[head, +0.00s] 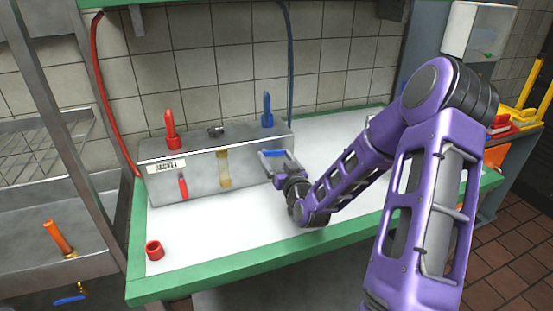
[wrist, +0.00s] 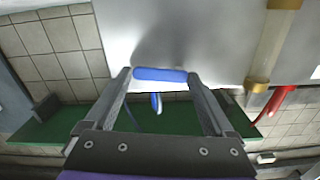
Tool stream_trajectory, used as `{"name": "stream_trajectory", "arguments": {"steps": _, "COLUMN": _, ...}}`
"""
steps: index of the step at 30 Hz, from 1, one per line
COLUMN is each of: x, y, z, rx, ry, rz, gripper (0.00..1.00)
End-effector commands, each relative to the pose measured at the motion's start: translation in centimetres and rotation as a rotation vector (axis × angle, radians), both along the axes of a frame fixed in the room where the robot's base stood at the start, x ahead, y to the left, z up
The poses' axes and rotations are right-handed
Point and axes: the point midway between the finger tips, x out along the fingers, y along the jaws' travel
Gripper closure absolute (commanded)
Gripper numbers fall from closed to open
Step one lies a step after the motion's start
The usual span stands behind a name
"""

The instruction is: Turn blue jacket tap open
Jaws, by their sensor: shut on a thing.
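The grey metal box (head: 212,174) with a "JACKET" label stands on the white worktop. The blue tap handle (wrist: 160,75) is on its front face at the right end. It lies crosswise between the fingertips of my gripper (wrist: 159,78), which is shut on its two ends. In the head view my gripper (head: 276,163) reaches the box front from the right and partly hides this handle. A second blue lever (head: 267,110) stands upright on top of the box. The tap's stem is hidden behind the handle.
A red lever (head: 171,130) stands on the box top, and a red handle (head: 183,187) hangs on its front. A sight tube (head: 224,169) is mid-front. A red ring (head: 154,250) lies on the worktop's left corner. The front worktop is otherwise clear, with a green edge (head: 230,262).

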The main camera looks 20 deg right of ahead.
Motion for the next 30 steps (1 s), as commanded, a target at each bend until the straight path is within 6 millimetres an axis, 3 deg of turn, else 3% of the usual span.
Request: {"name": "stream_trajectory", "arguments": {"steps": 30, "x": 0.0, "y": 1.3, "z": -1.9, "rx": 0.947, "ry": -0.004, "rz": 0.001, "gripper": 0.67}}
